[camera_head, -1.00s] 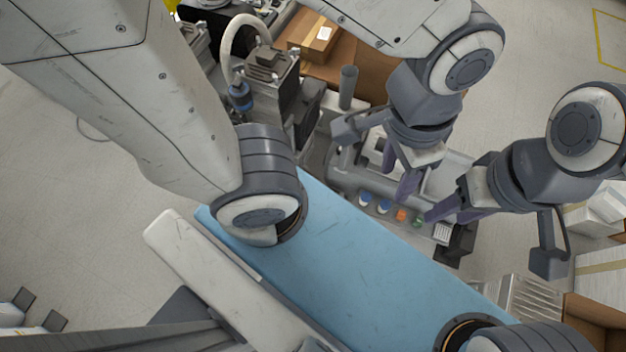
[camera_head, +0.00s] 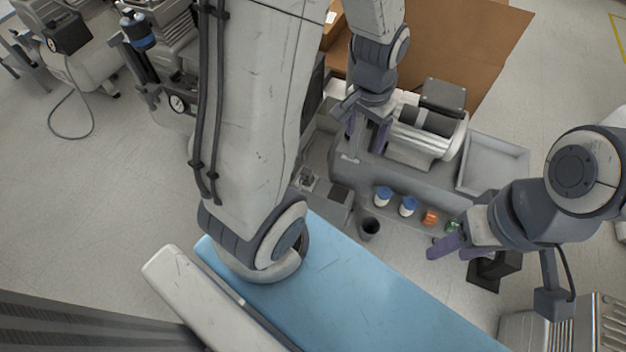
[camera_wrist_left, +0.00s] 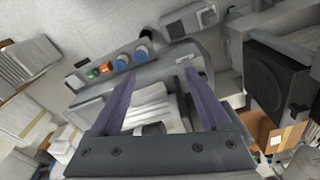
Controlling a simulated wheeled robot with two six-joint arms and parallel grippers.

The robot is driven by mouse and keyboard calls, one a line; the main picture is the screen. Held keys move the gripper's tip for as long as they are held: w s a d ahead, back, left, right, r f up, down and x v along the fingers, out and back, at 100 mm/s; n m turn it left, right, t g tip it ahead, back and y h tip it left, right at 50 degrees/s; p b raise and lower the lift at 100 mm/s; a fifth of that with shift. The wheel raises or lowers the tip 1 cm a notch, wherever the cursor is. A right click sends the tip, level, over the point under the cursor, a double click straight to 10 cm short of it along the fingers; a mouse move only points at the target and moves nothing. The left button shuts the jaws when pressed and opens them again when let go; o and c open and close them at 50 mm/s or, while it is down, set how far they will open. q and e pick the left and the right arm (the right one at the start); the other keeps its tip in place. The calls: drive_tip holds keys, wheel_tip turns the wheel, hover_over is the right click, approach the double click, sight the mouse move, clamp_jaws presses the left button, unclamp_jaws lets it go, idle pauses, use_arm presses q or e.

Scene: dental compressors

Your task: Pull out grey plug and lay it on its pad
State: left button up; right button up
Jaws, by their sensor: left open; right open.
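A small grey metallic piece (camera_head: 307,179) stands on a grey block at the left end of the grey bench unit; it may be the grey plug, but it is too small to tell. A dark square (camera_head: 341,193), possibly its pad, lies to its right. Both show at the top of the left wrist view, as the metallic piece (camera_wrist_left: 208,13) and dark square (camera_wrist_left: 177,30). My left gripper (camera_head: 367,137) is open and empty above the unit, up and right of them; its purple fingers (camera_wrist_left: 163,76) are apart. My right gripper (camera_head: 455,248) is open at the unit's right end.
Blue-capped jars (camera_head: 383,196), an orange item (camera_head: 430,217) and a green one (camera_head: 452,226) line the unit's front. A dark cup (camera_head: 369,228) stands near them. A cylindrical motor (camera_head: 425,135) and an empty grey tray (camera_head: 492,165) are behind. A blue surface (camera_head: 350,285) lies in front.

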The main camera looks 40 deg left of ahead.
use_arm(q)
drive_tip(key=w+a+f+n+b, duration=0.1)
drive_tip(key=a+f+b, duration=0.3)
drive_tip(key=f, duration=0.4)
drive_tip(key=a+f+n+b, duration=0.1)
drive_tip(key=a+f+b, duration=0.3)
drive_tip(key=f, duration=0.3)
drive_tip(key=n+b, duration=0.1)
drive_tip(key=b, duration=0.1)
hover_over(306, 171)
drive_tip(key=shift+g, duration=0.4)
drive_tip(key=f, duration=0.8)
drive_tip(key=shift+w+d+f, duration=0.1)
drive_tip(key=shift+d+f, duration=0.2)
drive_tip(key=shift+f, duration=0.1)
drive_tip(key=shift+a+f, duration=0.25)
drive_tip(key=shift+a, duration=0.05)
use_arm(e)
wheel_tip(306, 171, down, 13)
use_arm(q)
drive_tip(key=shift+f+b, duration=0.55)
wheel_tip(306, 171, down, 7)
drive_tip(key=b, duration=0.5)
drive_tip(key=shift+b, duration=0.4)
drive_tip(key=shift+f, duration=0.45)
use_arm(e)
wheel_tip(306, 171, down, 7)
